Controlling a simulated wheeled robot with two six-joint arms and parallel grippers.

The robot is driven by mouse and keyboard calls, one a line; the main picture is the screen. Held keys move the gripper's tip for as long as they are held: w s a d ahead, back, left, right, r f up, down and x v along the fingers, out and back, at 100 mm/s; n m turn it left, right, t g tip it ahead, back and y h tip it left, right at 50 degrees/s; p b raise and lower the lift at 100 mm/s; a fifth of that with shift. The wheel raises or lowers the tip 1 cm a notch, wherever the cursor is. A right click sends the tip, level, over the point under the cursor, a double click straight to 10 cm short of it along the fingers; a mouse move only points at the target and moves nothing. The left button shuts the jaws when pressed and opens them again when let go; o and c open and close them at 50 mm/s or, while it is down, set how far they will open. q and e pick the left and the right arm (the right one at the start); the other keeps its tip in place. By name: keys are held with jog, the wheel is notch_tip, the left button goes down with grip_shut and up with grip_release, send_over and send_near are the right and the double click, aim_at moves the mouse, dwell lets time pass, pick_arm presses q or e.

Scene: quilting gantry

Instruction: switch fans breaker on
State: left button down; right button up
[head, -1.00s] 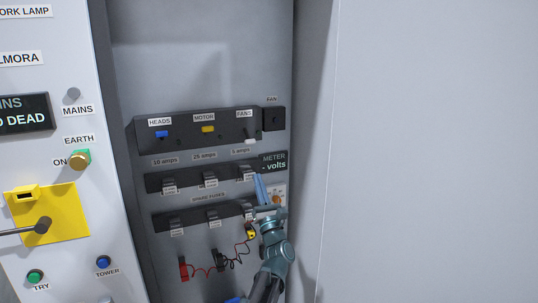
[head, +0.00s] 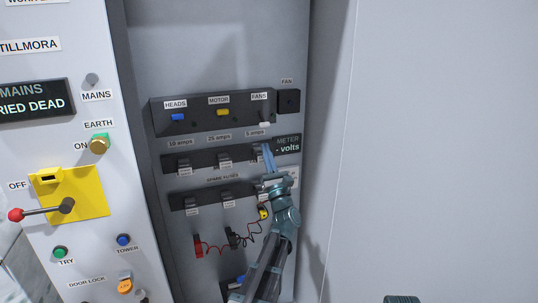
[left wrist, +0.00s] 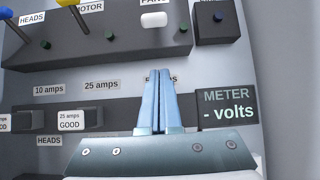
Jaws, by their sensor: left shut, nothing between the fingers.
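The FANS breaker is the white toggle (head: 265,124) on the right end of the black breaker panel (head: 203,126), under the FANS label. It sits lower than the blue HEADS toggle (head: 178,117) and yellow MOTOR toggle (head: 222,112). In the left wrist view the white toggle (left wrist: 154,19) is ahead, above the fingertips. My left gripper (head: 267,147) has its blue fingers together, pointing up, with nothing between them. Its tips are below the white toggle and look apart from it, in front of the 5 amps label.
A FAN box (head: 289,101) is right of the panel, with the meter display (head: 288,144) below it. Fuse rows (head: 190,162) and red and black leads (head: 198,246) lie left of my arm. The cabinet side wall is close on the right.

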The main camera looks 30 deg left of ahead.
aim_at(262, 118)
pick_arm(q)
jog(key=p+x, duration=0.3)
jog(key=x, duration=0.3)
jog(key=shift+r, duration=0.25)
jog(key=s+d, duration=0.1)
jog(key=s+d+r+p, duration=0.1)
jog(key=d, duration=0.1)
jog(key=shift+s+r+p, duration=0.15)
jog(key=shift+s+p, duration=0.1)
jog(key=shift+p, duration=0.05)
